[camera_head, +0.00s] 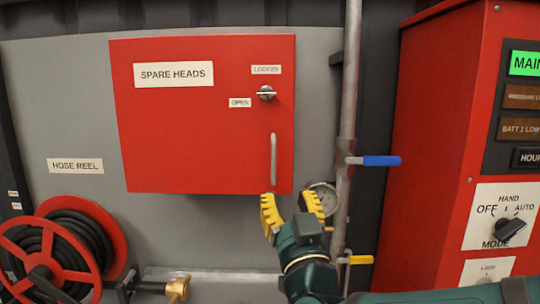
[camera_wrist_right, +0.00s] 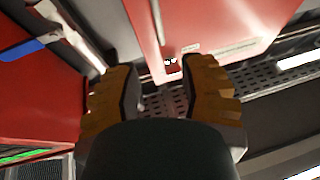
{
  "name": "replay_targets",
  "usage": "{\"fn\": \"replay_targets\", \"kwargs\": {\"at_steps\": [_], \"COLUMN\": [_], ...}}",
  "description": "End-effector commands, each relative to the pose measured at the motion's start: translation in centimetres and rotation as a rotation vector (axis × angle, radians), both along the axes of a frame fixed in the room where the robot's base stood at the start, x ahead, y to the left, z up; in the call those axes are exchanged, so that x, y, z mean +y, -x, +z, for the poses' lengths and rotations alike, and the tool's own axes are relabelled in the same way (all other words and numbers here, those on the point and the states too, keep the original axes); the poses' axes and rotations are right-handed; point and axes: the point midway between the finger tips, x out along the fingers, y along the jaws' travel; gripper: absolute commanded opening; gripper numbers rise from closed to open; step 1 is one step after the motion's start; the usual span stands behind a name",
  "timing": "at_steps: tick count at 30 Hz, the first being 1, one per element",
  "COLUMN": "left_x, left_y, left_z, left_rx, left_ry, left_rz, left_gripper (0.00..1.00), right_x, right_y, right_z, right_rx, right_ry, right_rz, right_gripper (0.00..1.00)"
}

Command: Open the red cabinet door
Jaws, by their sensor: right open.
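The red cabinet door (camera_head: 200,120) is shut on the grey wall panel and labelled SPARE HEADS. A vertical metal handle (camera_head: 273,160) is near its lower right edge. A small silver turn knob (camera_head: 266,93) sits above the handle, between the LOCKED and OPEN labels; I cannot tell which its pointer marks. My right gripper (camera_head: 291,201) is open and empty, its yellow fingers pointing up just below the handle and the door's lower right corner. In the right wrist view the open fingers (camera_wrist_right: 157,80) have the red cabinet (camera_wrist_right: 215,22) beyond them. My left gripper is not in view.
A vertical pipe (camera_head: 348,110) with a blue lever (camera_head: 380,161), a yellow lever (camera_head: 356,260) and a gauge (camera_head: 322,198) stands close right of my gripper. A red control panel (camera_head: 430,130) is farther right. A red hose reel (camera_head: 60,250) is lower left.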

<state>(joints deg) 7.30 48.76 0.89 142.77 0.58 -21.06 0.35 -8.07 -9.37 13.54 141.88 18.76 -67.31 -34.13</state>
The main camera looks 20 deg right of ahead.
Motion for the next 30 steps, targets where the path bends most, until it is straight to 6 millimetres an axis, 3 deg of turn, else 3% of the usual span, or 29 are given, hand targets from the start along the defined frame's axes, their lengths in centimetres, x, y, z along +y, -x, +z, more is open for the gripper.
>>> {"fn": "replay_targets", "kwargs": {"at_steps": [18, 24, 30], "left_x": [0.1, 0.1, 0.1], "left_y": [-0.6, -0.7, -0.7], "left_z": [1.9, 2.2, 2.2], "left_rx": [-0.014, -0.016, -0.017], "left_ry": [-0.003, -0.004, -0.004], "left_rz": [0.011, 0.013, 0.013], "left_gripper": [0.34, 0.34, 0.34], "right_x": [-0.9, -1.0, -1.0], "right_y": [-10.1, -11.8, -12.2], "right_z": [4.1, 4.8, 4.9], "right_rx": [0.004, 0.004, 0.004], "right_ry": [0.0, 0.0, 0.0], "right_rz": [0.0, 0.001, 0.002], "right_gripper": [0.41, 0.41, 0.41]}}
